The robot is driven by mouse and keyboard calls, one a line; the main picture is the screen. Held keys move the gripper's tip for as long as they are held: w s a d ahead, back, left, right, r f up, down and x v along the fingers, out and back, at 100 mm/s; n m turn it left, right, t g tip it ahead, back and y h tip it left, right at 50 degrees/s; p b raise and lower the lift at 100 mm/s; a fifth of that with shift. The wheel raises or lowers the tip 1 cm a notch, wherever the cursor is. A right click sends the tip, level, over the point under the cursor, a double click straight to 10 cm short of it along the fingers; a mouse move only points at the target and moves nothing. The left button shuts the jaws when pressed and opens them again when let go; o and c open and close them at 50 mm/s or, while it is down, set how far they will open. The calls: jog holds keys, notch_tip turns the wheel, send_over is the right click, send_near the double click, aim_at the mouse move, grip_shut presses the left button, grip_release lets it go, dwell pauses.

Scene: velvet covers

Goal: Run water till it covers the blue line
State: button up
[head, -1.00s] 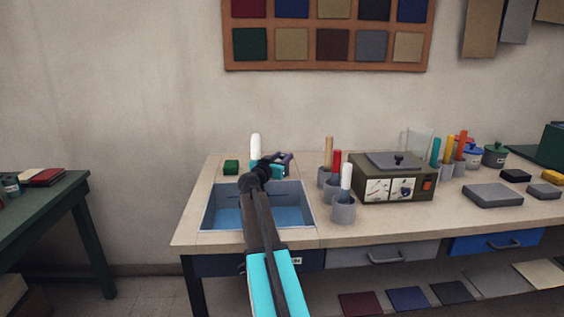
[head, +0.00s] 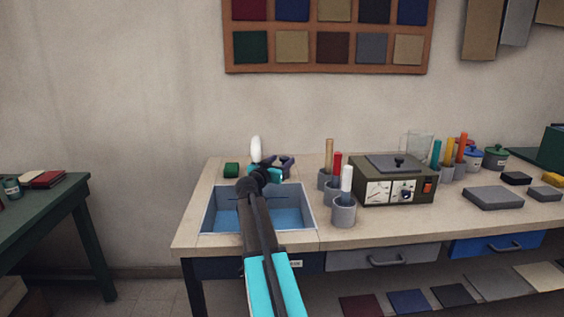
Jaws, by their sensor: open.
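The sink (head: 208,209) is set into the left part of the bench. Blue water (head: 287,218) lies in its lower part, below bare grey wall. A blue line cannot be told apart from the water at this size. A white upright piece (head: 256,146), seemingly the tap, stands behind the sink's back edge. My gripper (head: 287,163) is open at the back edge, just right of the white piece; whether it touches anything there is unclear. My arm crosses the sink and hides its middle and much of the tap area.
A green block (head: 231,170) sits left of the white piece. The bench's front left corner is clear.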

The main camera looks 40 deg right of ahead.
jog(key=v, duration=1.2)
jog(key=shift+b, duration=0.3)
jog(key=shift+a+r, duration=0.1)
dwell(6.4)
